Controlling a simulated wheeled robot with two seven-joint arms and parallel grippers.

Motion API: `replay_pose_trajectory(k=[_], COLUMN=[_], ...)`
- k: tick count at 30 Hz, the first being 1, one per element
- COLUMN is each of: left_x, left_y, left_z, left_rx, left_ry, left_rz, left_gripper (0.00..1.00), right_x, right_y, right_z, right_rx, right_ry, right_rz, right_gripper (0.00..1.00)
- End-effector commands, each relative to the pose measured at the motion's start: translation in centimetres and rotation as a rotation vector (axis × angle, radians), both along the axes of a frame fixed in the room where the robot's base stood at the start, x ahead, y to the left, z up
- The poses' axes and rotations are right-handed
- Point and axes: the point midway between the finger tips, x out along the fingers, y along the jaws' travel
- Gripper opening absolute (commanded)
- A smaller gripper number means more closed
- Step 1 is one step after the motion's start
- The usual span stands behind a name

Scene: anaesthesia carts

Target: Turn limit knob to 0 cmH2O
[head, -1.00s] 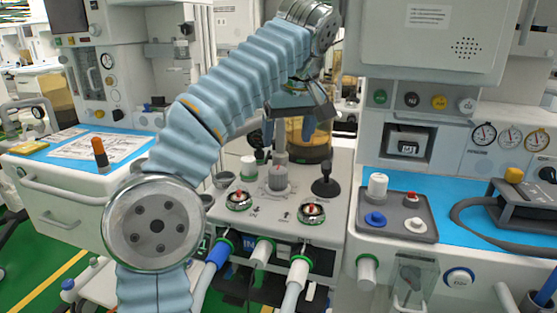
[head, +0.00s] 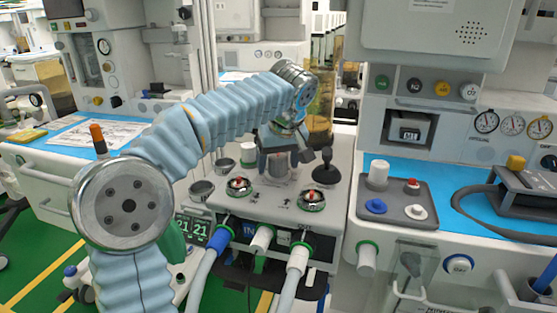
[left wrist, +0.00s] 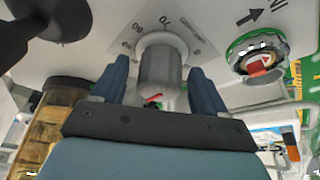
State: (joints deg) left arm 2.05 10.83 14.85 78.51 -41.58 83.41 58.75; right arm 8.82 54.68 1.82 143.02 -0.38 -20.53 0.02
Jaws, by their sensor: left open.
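The limit knob is a grey cylinder on the white panel of the cart. It shows in the head view (head: 278,172) and between the fingers in the left wrist view (left wrist: 161,68), with a red mark near its end. Printed numbers, 60 and 70 among them, surround its base. My left gripper (head: 284,159) is over the knob. Its blue fingers (left wrist: 159,78) are open, one on each side of the knob, with a visible gap on both sides. My right gripper is not in view.
Two red-marked dials, left (head: 239,187) and right (head: 311,199), sit in front of the knob. A brown canister (head: 320,115) stands behind.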

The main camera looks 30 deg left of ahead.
Motion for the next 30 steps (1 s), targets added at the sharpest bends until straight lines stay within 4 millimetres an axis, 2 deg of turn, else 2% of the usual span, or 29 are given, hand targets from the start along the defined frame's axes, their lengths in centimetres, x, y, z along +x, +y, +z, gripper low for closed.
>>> replay_pose_trajectory(k=[5,15,23,30], left_x=[0.01,0.01,0.04,0.11], left_y=[-0.01,-0.02,-0.10,-0.14], left_z=[0.00,0.04,0.07,0.07], left_rx=[0.000,0.000,-0.001,0.000], left_ry=[0.000,0.000,-0.001,-0.001], left_rz=[0.000,0.000,0.025,0.143], left_gripper=[0.74,0.22,0.22,0.22], right_x=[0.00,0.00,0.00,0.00], right_y=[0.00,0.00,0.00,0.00], right_z=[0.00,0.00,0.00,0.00], right_rx=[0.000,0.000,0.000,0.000], right_ry=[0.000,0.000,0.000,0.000], right_rz=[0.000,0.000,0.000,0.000], right_gripper=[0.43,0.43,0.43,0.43])
